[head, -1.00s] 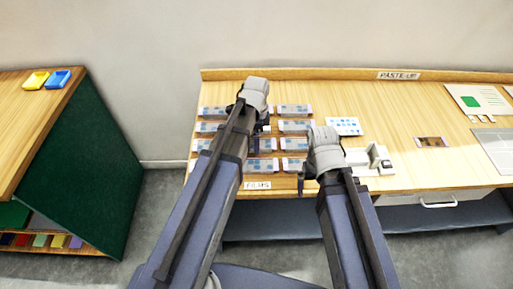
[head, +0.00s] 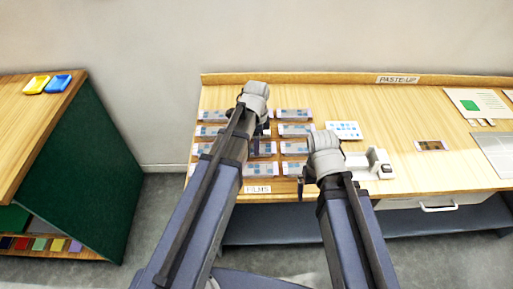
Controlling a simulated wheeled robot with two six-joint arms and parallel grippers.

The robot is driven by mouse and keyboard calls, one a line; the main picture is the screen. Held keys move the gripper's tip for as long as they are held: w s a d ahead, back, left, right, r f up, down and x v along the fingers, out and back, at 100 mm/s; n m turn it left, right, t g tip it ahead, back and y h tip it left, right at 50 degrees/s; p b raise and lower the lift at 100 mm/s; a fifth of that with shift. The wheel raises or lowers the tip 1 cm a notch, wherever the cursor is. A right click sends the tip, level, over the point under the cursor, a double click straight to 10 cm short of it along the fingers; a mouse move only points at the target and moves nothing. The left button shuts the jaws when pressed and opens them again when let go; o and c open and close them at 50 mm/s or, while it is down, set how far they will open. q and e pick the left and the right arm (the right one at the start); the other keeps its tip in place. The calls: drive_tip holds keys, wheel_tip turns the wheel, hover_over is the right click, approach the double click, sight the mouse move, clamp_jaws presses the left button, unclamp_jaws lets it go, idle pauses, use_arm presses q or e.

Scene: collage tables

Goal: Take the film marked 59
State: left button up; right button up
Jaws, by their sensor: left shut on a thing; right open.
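Small flat films with bluish marks lie in rows on the wooden table, among them a top-right film (head: 294,114), a top-left film (head: 213,116) and a lower film (head: 261,168). Their numbers are too small to read, so I cannot tell which is 59. My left gripper (head: 264,130) is over the middle of the rows, shut on a film that its wrist and arm mostly hide. My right gripper (head: 301,186) is open and empty at the lower right of the rows, near the table's front edge.
A FILMS label (head: 257,189) is on the front edge, and a PASTE-UP sign (head: 398,79) is at the back. A dotted white sheet (head: 344,130) and a white device (head: 379,162) stand right of the films. A green-sided cabinet (head: 85,165) is at the left, across a floor gap.

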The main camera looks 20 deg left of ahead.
use_arm(q)
drive_tip(key=shift+r, duration=0.1)
wheel_tip(320, 180, up, 10)
drive_tip(key=p, duration=1)
